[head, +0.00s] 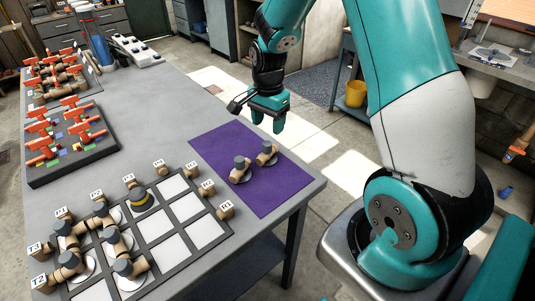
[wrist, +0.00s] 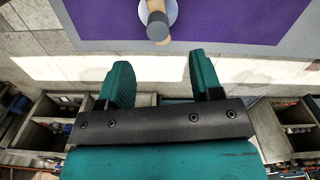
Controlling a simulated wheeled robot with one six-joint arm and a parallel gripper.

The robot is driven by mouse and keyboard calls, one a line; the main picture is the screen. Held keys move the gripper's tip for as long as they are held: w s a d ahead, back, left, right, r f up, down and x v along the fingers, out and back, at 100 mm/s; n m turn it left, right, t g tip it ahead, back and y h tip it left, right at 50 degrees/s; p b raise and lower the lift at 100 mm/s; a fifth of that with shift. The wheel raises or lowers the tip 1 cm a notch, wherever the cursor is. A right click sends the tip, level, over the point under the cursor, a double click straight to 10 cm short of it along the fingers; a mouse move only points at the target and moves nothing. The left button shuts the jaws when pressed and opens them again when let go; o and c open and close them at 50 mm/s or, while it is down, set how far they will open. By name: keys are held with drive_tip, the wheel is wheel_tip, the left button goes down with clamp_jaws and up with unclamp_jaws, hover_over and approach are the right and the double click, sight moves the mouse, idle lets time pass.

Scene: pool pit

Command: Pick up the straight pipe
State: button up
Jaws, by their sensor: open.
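Two small pipe pieces, tan with dark grey ends, sit on white discs on the purple mat (head: 262,198): a nearer piece (head: 240,170) and a farther piece (head: 267,154). Their shapes are too small to tell surely which is the straight pipe. My gripper (head: 268,122) is open and empty, in the air beyond the mat's far edge. In the wrist view, my gripper (wrist: 160,62) shows both fingers apart with nothing between them. One pipe piece (wrist: 158,25) on a white disc shows past the fingertips, cut off by the top edge.
A grid board (head: 190,218) with white squares, tagged tan blocks and several pipe pieces fills the table's near part. Dark trays of red-handled valves (head: 75,145) stand at left. A white holder (head: 137,48) is at the back. The grey table (head: 150,110) is clear in the middle.

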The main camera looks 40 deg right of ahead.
sight(267, 143)
wheel_tip(267, 143, down, 4)
drive_tip(key=shift+a+f, duration=0.1)
drive_tip(key=shift+f, duration=0.15)
drive_tip(key=shift+s+a+f+p, duration=0.1)
drive_tip(key=shift+f+p, duration=0.35)
drive_tip(key=shift+f, duration=0.85)
drive_tip(key=shift+s+a+f+p, duration=0.1)
drive_tip(key=shift+f+p, duration=0.35)
drive_tip(key=shift+f, duration=0.85)
clamp_jaws()
